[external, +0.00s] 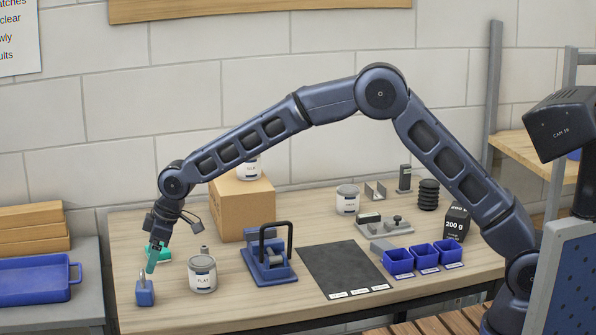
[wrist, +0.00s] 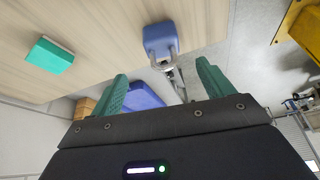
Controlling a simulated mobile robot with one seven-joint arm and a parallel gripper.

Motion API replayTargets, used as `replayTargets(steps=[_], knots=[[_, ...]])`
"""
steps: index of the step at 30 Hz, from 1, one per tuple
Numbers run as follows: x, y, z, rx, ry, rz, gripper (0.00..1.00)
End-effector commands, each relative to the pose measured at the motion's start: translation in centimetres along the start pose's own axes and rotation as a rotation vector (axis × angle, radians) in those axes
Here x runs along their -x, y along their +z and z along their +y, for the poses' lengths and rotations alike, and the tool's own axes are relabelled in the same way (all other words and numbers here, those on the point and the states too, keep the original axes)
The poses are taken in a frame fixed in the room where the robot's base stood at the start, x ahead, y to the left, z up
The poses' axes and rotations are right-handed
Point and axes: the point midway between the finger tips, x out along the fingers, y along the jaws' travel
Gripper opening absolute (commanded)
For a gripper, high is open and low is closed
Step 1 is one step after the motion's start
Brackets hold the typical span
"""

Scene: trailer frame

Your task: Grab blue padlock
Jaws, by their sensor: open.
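The blue padlock (external: 145,292) stands near the front left corner of the wooden bench in the external view, its shackle up. In the wrist view the padlock (wrist: 160,38) is ahead of the fingers, its grey shackle toward me. My gripper (external: 154,260) has green fingers and hangs just above the padlock at the left end of the bench. In the wrist view my gripper (wrist: 161,72) is open, its fingers wide apart with nothing held. Whether a finger touches the shackle I cannot tell.
A green block (wrist: 50,55) lies on the bench near the padlock. A white can (external: 202,276) and a blue fixture with a black handle (external: 267,262) stand to the right. A blue tray (external: 36,279) is on the left cart, beyond the bench edge.

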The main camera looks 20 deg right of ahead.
Motion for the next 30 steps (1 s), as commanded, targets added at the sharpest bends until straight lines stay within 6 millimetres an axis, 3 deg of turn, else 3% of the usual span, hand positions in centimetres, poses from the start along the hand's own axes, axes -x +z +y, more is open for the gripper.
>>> replayTargets(steps=[9, 17, 26, 30], knots=[[-4.2, 0.1, 0.0, 0.000, 0.000, -0.001, 0.80], [-5.8, 0.2, -0.1, 0.000, 0.000, -0.001, 0.80], [-9.6, 0.5, -0.5, -0.001, 0.000, -0.001, 0.80], [-10.2, 0.5, -0.5, -0.001, 0.001, 0.001, 0.80]])
